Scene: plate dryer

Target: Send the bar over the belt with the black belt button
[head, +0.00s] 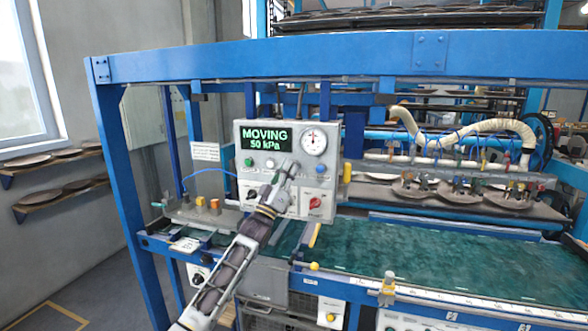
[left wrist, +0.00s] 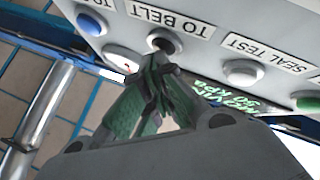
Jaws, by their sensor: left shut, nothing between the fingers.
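The grey control panel (head: 245,160) has a lit display (head: 265,137) reading MOVING, 50 kPa. My left gripper (head: 285,172) is shut and empty in front of the panel's lower middle. In the left wrist view its closed fingertips (left wrist: 163,66) are right at the black button (left wrist: 162,40) beside the TO BELT label; I cannot tell whether they touch it. In the head view the gripper hides that button. The bar (head: 500,173) with its cups hangs at the right, behind the green belt (head: 430,258), over round brown plates (head: 515,197). My right gripper is not in view.
A blue button (left wrist: 91,23) and a white button (left wrist: 240,72) flank the black one. The panel also carries a gauge (head: 314,141) and a red knob (head: 315,202). A blue frame beam (head: 300,60) crosses above. The belt's visible surface is clear.

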